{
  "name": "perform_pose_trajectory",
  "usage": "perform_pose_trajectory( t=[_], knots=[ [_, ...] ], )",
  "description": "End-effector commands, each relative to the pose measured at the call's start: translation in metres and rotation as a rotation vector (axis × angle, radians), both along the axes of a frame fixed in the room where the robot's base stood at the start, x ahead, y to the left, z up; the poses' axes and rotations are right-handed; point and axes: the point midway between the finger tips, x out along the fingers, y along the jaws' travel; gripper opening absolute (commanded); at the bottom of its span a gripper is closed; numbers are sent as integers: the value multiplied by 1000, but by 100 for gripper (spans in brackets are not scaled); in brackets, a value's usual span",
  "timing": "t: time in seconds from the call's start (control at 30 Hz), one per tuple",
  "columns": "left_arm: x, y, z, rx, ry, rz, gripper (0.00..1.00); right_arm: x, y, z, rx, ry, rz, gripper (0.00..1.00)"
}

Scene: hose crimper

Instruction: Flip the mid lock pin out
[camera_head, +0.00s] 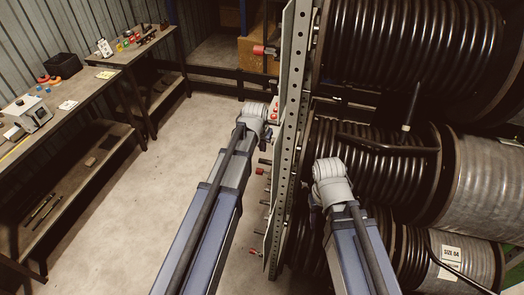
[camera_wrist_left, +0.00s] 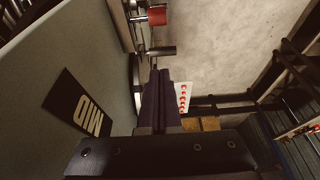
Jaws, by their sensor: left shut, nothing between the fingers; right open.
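In the left wrist view a black MID label (camera_wrist_left: 80,113) sits on a pale panel (camera_wrist_left: 60,55). A dark pin handle (camera_wrist_left: 160,51) sticks out from the panel's edge, just beyond the tips of my left gripper (camera_wrist_left: 156,76). The gripper is shut with nothing between its fingers. Whether its tips touch the handle, I cannot tell. In the head view its arm reaches the upright frame (camera_head: 292,110), where the wrist hides the fingers. My right arm's white wrist (camera_head: 331,182) is in front of the hose reels, its open gripper hidden from view.
A red-ended fitting (camera_wrist_left: 157,16) sticks out beyond the dark handle. Large hose reels (camera_head: 395,45) fill the right side. Workbenches (camera_head: 75,90) with small items stand at the left. The floor (camera_head: 175,165) between benches and frame is clear.

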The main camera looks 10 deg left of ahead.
Motion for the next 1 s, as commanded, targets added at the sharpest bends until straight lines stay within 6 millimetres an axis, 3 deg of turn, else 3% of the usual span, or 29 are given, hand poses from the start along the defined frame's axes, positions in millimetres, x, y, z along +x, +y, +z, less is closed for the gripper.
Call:
perform_pose_trajectory(
  t=[0.6, 0.8, 1.0],
  knots=[
    [30, -1, -89, 0, 0, 0, 0, 1, 0, -89, 0, -3, 9, 50],
    [-7, 0, -81, 0, 0, 0, 0, 1, 0, -81, 0, -3, 9, 50],
    [-12, 0, -81, 0, 0, 0, 0, 1, 0, -81, -1, -2, 9, 50]
  ],
)
